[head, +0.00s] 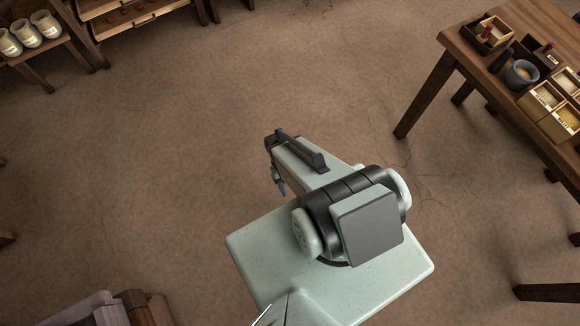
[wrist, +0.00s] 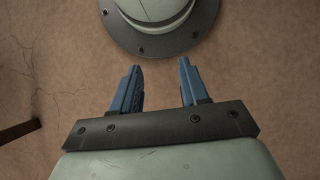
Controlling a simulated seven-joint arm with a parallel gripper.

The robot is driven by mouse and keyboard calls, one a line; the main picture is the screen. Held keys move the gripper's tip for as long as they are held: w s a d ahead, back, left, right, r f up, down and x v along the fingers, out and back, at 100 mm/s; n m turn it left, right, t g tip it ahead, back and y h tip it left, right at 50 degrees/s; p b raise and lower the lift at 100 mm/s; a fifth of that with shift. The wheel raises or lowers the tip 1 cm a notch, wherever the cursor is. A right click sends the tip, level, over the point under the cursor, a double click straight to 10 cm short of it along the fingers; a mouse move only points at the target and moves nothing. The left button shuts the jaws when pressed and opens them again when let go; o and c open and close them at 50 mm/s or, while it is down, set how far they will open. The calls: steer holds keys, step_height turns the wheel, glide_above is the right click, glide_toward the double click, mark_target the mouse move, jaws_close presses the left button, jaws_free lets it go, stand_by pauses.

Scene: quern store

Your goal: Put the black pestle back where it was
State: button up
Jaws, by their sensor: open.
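My gripper (wrist: 159,66) is open in the wrist view, with two blue fingers apart and nothing between them. In the head view its blue tips (head: 281,187) show small beside my folded arm, over the floor and far from the table. On the wooden table (head: 470,48) at the right, a small black upright piece (head: 503,61) stands just left of a grey-blue bowl (head: 522,73). It may be the black pestle, but it is too small to be sure. No pestle shows in the wrist view.
Several small wooden boxes, some with labels and grain-like contents (head: 546,95), crowd the table around the bowl. A shelf with white jars (head: 31,37) stands at the top left. A wooden rack (head: 125,18) is beside it. The brown floor (head: 180,130) between is clear.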

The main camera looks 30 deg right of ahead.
steer(key=shift+n+g+h, duration=0.3)
steer(key=shift+n, duration=0.3)
steer(key=s, duration=0.1)
steer(key=s+a, duration=0.1)
steer(key=s, duration=0.1)
steer(key=s+a, duration=0.1)
steer(key=s, duration=0.1)
steer(key=shift+a+f, duration=0.2)
steer(key=shift+f, duration=0.1)
